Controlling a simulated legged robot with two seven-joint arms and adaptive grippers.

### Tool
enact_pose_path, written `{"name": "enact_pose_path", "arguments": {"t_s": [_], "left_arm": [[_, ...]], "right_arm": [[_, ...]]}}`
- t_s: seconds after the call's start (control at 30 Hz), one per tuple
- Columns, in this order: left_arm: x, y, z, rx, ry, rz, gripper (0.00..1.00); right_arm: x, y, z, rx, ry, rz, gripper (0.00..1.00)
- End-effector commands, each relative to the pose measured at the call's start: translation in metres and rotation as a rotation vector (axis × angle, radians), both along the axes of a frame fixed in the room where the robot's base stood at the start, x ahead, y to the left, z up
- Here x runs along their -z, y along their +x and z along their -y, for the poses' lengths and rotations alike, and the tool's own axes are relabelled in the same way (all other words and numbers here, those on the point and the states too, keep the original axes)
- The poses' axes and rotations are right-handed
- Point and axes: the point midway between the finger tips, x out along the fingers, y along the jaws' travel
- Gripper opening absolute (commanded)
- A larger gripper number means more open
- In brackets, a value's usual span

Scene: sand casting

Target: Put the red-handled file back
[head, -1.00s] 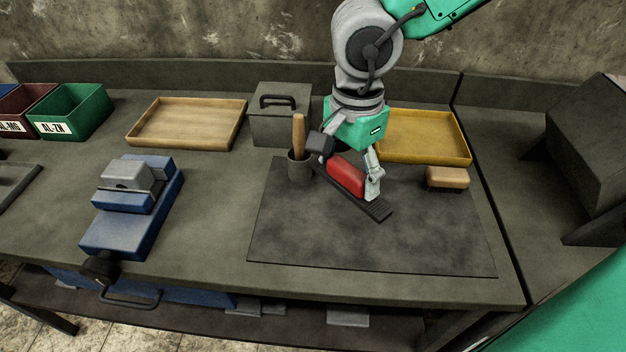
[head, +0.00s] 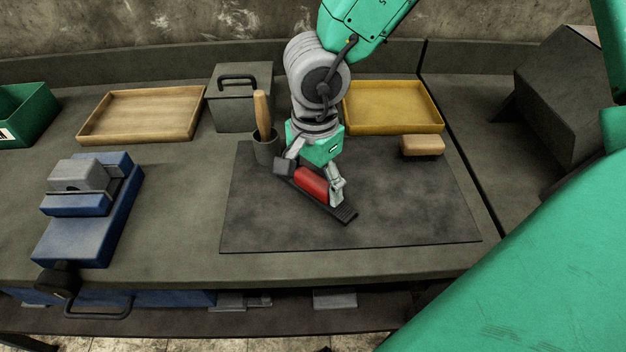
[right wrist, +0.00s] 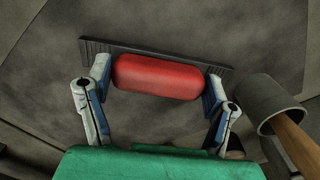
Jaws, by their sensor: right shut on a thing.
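The red-handled file shows its thick red handle (head: 311,182) above the dark mat, with a dark strip (head: 342,213) running slantwise along it. My right gripper (head: 309,184) is shut on the red handle, with one finger at each end. In the right wrist view, the red handle (right wrist: 158,77) spans the gap between the fingers, and the dark ridged strip (right wrist: 100,47) lies just beyond it. I cannot tell whether the strip touches the mat. My left gripper is not in view.
The dark mat (head: 400,205) is clear at its right and front. A grey cup (head: 265,148) with a wooden-handled tool stands close left of the gripper. Behind are a lidded grey box (head: 240,110), a wooden tray (head: 95,135) and a yellow tray (head: 395,128). A blue vise (head: 80,235) stands left.

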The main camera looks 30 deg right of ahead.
Motion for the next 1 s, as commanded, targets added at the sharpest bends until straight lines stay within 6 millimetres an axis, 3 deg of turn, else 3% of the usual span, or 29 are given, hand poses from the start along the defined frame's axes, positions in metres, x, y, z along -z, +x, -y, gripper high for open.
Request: {"name": "enact_pose_path", "arguments": {"t_s": [0.07,0.1,0.17,0.43,0.57,1.0], "left_arm": [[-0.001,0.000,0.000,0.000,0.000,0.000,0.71],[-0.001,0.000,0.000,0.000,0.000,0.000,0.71],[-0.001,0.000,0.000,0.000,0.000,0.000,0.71],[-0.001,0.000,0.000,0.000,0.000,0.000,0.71],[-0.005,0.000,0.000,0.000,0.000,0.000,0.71],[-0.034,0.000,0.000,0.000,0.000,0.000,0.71]], "right_arm": [[-0.001,0.001,0.001,0.000,-0.001,0.001,0.34],[-0.001,0.001,0.001,0.000,-0.002,0.000,0.79],[-0.001,0.000,0.001,0.000,-0.002,0.000,0.96],[-0.002,0.000,0.000,0.000,-0.002,0.000,0.96],[-0.012,0.001,0.000,0.001,0.000,0.002,0.96],[-0.099,0.000,0.001,0.000,0.001,0.003,0.96]]}}
